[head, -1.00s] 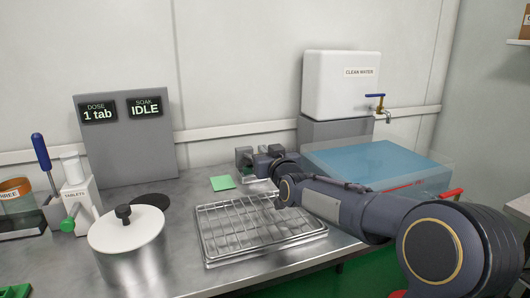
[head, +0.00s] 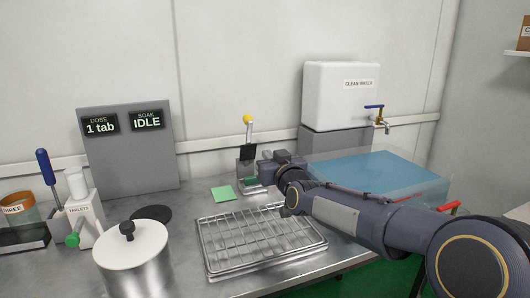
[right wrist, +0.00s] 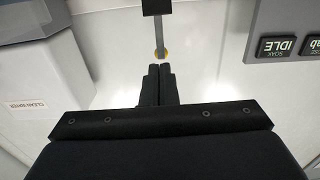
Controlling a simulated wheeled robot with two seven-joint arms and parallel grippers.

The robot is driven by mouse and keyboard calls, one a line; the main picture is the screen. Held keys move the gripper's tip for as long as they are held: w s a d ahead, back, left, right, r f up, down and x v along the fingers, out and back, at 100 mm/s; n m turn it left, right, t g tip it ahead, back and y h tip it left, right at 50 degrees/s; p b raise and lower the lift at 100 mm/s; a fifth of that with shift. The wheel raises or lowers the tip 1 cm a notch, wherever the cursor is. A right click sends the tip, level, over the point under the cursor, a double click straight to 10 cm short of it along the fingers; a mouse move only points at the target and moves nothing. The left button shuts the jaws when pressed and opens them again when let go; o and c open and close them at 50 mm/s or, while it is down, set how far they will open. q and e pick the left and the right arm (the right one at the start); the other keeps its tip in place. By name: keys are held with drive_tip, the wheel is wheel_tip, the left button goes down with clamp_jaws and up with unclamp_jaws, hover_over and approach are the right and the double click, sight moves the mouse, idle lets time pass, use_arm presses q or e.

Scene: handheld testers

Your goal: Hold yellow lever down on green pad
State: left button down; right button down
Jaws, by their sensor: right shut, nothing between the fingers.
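The yellow lever knob (head: 247,119) tops a thin upright stem with a dark block, rising from a small grey stand on the bench. A flat green square pad (head: 222,193) lies left of the stand. A small green patch (head: 250,181) also shows low at the stand. My right gripper (head: 266,172) is beside the stand, on its right; its fingers (right wrist: 154,68) are shut and empty. My left gripper is out of view.
A wire rack on a tray (head: 205,262) sits in front of the stand. A blue-topped clear basin (head: 375,175) and a white water tank (head: 340,90) are right. A lidded pot (head: 133,245) and tablet dispenser (head: 82,212) are left. A grey panel (head: 130,165) reads IDLE.

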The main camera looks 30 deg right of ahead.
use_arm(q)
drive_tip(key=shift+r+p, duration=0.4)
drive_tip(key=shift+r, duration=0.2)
use_arm(e)
drive_tip(key=v, duration=0.6)
drive_tip(key=shift+s+f, duration=0.2)
drive_tip(key=shift+f, duration=0.2)
drive_tip(key=shift+a, duration=0.1)
